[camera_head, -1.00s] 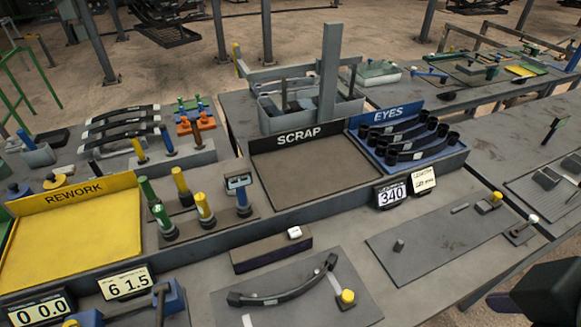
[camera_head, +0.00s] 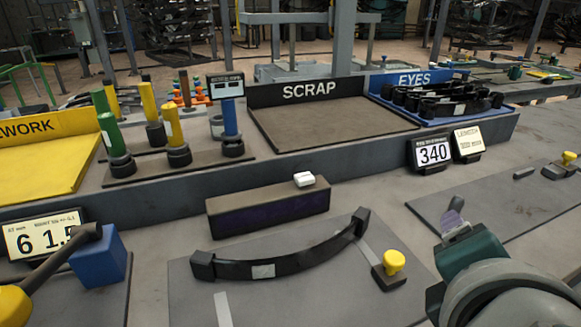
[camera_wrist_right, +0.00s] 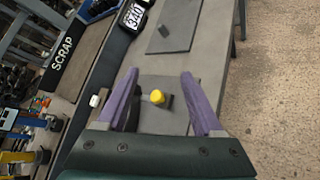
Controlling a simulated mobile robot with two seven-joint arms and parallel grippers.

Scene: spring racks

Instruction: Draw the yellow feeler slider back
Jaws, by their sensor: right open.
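The yellow feeler slider (camera_head: 393,262) is a yellow knob on a small dark block, on a grey plate (camera_head: 300,295) beside the right end of a curved black leaf spring (camera_head: 285,266). In the right wrist view the yellow knob (camera_wrist_right: 157,97) shows between the two purple fingers. My right gripper (camera_head: 455,220) is to the right of the slider in the head view, apart from it. In the right wrist view my right gripper (camera_wrist_right: 160,75) is open and empty. My left gripper is not in view.
A dark block with a white button (camera_head: 305,179) stands behind the spring. The scrap tray (camera_head: 330,130), eyes tray (camera_head: 450,112) and 340 display (camera_head: 432,153) are further back. A blue block with a black lever (camera_head: 98,258) is at left. Another plate (camera_head: 500,190) lies to the right.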

